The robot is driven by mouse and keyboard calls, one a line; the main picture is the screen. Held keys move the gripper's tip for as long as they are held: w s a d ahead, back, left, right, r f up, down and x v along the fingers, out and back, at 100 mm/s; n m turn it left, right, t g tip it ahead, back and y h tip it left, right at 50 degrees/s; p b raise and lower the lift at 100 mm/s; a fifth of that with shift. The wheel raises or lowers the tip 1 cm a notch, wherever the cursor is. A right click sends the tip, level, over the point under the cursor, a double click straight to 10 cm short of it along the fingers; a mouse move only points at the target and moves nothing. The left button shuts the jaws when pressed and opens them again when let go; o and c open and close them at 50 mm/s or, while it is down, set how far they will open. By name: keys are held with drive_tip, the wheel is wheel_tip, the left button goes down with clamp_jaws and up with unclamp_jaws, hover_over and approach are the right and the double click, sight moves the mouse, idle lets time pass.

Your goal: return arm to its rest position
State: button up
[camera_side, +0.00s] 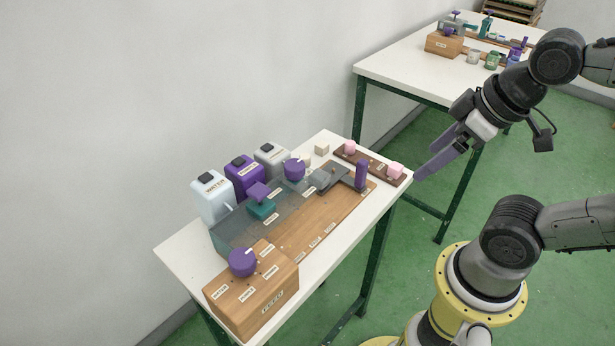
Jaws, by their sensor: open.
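My gripper (437,160) is in the upper right of the side view, with long purple fingers pointing down and left. It is open and nothing shows between its fingers. The fingertips appear near the right corner of the near white table (182,252), close in the picture to a pink block (395,172) on a dark wooden strip (372,166). I cannot tell the height of the fingertips above the floor or table. My arm reaches in from the right edge, clear of the wall.
On the near table stand a white water container (211,198), a purple container (245,177), a wooden feed box (252,290) with a purple knob (242,262), and a purple upright post (361,175). A second white table (400,70) with similar items stands behind my arm. Green floor (405,250) lies between.

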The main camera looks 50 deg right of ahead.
drive_tip(key=shift+w+r+m, duration=0.1)
drive_tip(key=shift+w+m, duration=0.1)
drive_tip(key=shift+m, duration=0.6)
idle(0.4)
